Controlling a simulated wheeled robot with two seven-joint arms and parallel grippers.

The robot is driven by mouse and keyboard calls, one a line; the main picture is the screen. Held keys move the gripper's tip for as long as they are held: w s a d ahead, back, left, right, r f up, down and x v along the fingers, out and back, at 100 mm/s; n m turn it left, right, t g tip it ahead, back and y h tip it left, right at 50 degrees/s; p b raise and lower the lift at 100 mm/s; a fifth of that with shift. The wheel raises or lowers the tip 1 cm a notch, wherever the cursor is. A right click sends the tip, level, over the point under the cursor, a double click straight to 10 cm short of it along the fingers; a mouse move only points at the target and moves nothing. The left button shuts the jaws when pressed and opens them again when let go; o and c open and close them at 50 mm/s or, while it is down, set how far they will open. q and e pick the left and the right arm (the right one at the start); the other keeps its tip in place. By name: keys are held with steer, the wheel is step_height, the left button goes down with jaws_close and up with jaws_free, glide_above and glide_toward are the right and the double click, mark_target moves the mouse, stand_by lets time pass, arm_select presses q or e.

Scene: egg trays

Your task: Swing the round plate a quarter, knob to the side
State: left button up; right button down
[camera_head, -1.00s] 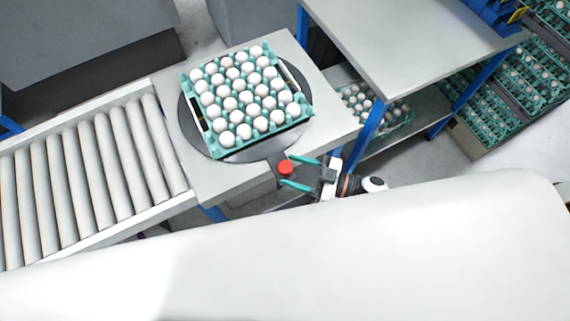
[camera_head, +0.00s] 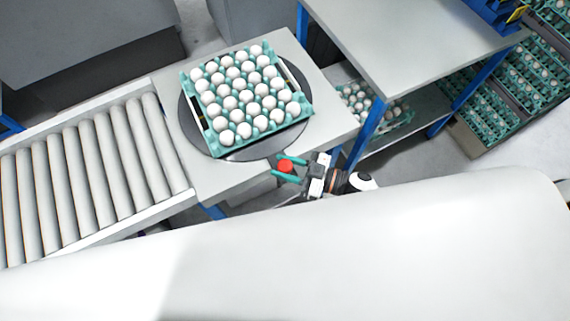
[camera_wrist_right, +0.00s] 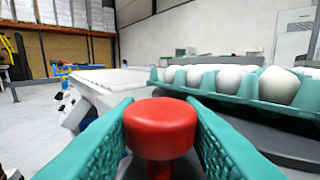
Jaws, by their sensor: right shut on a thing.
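The round dark grey plate (camera_head: 188,131) lies on the light table between the rollers and the shelf. A teal tray (camera_head: 219,152) full of white eggs sits on the plate; in the right wrist view the tray (camera_wrist_right: 238,88) is at the upper right. The red knob (camera_head: 285,166) is at the plate's near edge, on the side toward me. My right gripper (camera_head: 289,167) is shut on the knob, with its teal fingers on both sides of it. In the right wrist view the red knob (camera_wrist_right: 160,127) stands between the two fingers. My left gripper is not in view.
A roller conveyor (camera_head: 85,170) joins the table (camera_head: 325,117) on the left. A grey shelf bench (camera_head: 400,45) with blue legs stands at the right, with an egg tray (camera_head: 385,118) on its lower level. Stacked egg trays (camera_head: 505,95) are at the far right.

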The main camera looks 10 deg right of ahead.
mark_target(322, 142)
steer(key=shift+d, duration=0.15)
steer(key=shift+w+d+f+n+g+y+b, duration=0.1)
steer(key=shift+w+d+n+g+y+b, duration=0.1)
steer(key=shift+d+g, duration=0.15)
steer(key=shift+w+d+n+g+y+b, duration=0.15)
steer(key=shift+d+n+g, duration=0.1)
steer(key=shift+d, duration=0.15)
steer(key=w+d+n+g+b, duration=0.1)
steer(key=d+g+b, duration=0.1)
steer(key=w+d+n+g+y+b, duration=0.1)
steer(key=w+d+n+g+b, duration=0.1)
steer(key=d, duration=0.1)
steer(key=w+d+n+g+b, duration=0.1)
steer(key=d+g+b, duration=0.1)
steer(key=d+b, duration=0.1)
steer(key=shift+w+d+f+y, duration=0.15)
steer(key=shift+w+d+y, duration=0.05)
steer(key=shift+w+y, duration=0.15)
steer(key=shift+w+d+r+n+g+b, duration=0.2)
steer(key=shift+w+d+n+g+b, duration=0.35)
steer(key=shift+w+d+g+b, duration=0.35)
steer(key=shift+s+a, duration=0.1)
steer(key=shift+s, duration=0.1)
steer(key=c, duration=1)
jaws_free()
